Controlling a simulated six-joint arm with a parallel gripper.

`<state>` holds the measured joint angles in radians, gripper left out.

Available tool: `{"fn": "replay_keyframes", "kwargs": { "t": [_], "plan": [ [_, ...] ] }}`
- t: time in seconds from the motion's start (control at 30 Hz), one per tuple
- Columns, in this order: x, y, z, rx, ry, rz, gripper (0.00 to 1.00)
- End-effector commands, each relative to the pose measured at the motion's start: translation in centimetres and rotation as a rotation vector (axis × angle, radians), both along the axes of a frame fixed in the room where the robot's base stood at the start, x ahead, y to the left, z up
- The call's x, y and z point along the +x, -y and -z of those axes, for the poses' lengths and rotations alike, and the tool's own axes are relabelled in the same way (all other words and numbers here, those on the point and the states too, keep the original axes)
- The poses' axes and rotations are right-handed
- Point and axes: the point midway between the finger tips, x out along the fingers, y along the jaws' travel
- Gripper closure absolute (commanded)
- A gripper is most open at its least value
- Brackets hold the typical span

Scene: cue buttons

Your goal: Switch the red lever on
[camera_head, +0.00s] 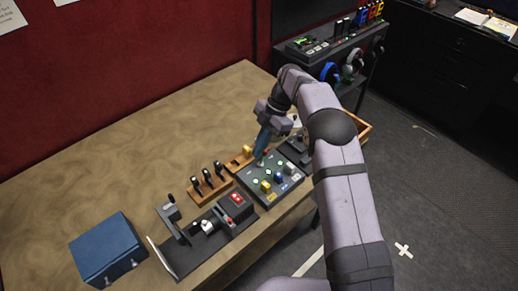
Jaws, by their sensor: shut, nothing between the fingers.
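A dark control panel (271,200) with several small coloured controls, among them yellow, blue and white ones, lies near the table's front edge. A small reddish tip (258,164) shows at the panel's back left corner; it may be the red lever, but it is too small to tell its position. My gripper (261,156) is shut and empty, pointing down right at that corner. I cannot tell whether it touches anything there. Another red part (229,221) shows on a black device to the left.
A wooden block with black levers (208,185) stands left of the panel, close to it. A black box with red buttons (236,203) stands in front. A blue case (108,247) lies at front left. The back left of the wooden table (130,150) is clear.

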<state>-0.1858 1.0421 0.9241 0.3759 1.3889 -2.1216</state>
Motion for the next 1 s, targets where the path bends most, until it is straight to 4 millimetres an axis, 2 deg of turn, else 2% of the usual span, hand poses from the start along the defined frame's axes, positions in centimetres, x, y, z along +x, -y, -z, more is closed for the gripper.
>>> {"fn": "replay_keyframes", "kwargs": {
  "t": [0.2,0.67,1.0],
  "plan": [
    [0.0,0.0,-0.9,0.0,0.001,0.0,1.0],
    [-0.1,-0.1,-1.0,0.0,0.001,0.0,1.0],
    [-1.6,-2.4,-2.7,0.0,0.002,-0.002,1.0]
  ]
}}
